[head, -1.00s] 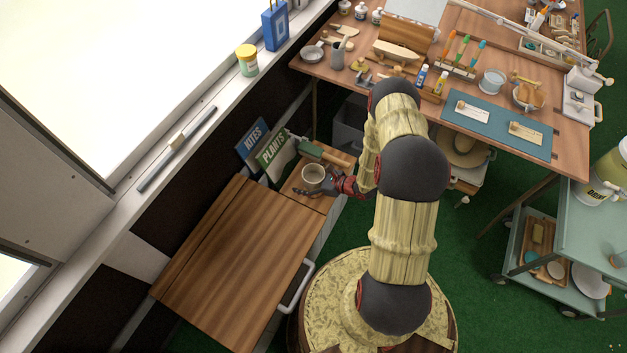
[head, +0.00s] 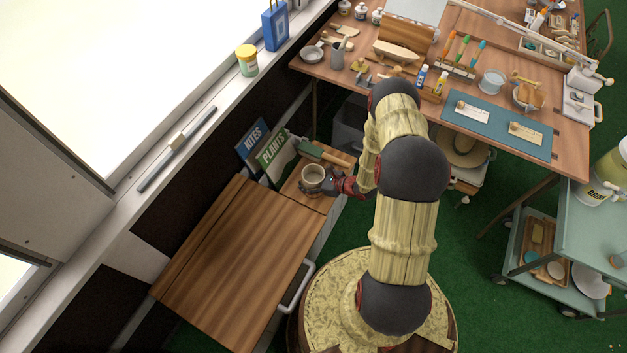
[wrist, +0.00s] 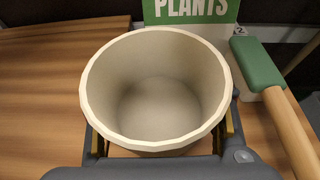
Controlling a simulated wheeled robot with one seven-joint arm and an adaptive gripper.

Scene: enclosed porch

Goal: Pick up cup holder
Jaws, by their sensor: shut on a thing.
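The cup holder (head: 312,174) is a cream, round, open-topped pot, upright on the small wooden surface beyond the wide wooden top. In the wrist view the cup holder (wrist: 158,100) fills the middle, and its inside looks empty. My gripper (head: 317,184) reaches it from the right in the head view and is shut on it, low around its sides. In the wrist view parts of my gripper (wrist: 165,142) show on both sides below the rim. The pot hides most of the fingers and their contact.
Books marked KITES (head: 252,140) and PLANTS (head: 273,156) stand behind the cup holder. A green-and-wood tool (wrist: 275,95) lies close on its right in the wrist view. The wide wooden top (head: 235,265) is bare. A crowded workbench (head: 400,90) stands beyond.

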